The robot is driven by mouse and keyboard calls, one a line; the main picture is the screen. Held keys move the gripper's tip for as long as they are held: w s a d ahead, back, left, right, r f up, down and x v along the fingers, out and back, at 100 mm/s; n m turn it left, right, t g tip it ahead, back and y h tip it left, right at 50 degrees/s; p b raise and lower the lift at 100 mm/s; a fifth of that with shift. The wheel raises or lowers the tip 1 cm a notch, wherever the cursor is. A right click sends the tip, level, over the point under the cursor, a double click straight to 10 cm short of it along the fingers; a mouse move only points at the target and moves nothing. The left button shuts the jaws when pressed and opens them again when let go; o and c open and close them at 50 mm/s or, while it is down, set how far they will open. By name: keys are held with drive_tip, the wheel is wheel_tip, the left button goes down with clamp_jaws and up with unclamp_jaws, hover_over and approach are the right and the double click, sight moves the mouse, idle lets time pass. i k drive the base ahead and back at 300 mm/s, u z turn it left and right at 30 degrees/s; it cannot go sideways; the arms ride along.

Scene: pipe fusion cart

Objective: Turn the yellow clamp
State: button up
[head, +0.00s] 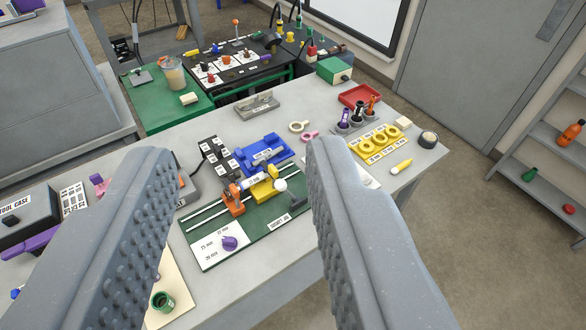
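The yellow clamp (262,191) sits on a green fusion jig (272,226) on the grey workbench. It stands just right of an orange clamp (233,202), and a white rounded part (281,185) is beside it. A pale pipe piece seems to run between the clamps. My gripper (240,150) is open and empty, with its two grey textured fingers wide apart in the foreground. The yellow clamp shows in the gap between the fingers, farther off and apart from them. The left finger hides some of the bench.
A blue fixture (263,153) and a black labelled block (218,157) stand behind the jig. A purple knob (229,243) is at its front left. Yellow rings (375,143) and a cup of tools (356,117) are at the right. A green-topped cart stands behind.

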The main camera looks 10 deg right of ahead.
sight(272, 171)
drive_tip(key=i, duration=0.55)
drive_tip(key=z, duration=1.9)
drive_tip(key=k, duration=0.7)
drive_tip(key=u, duration=1.05)
drive_tip(key=i, duration=0.55)
drive_tip(key=u, duration=0.15)
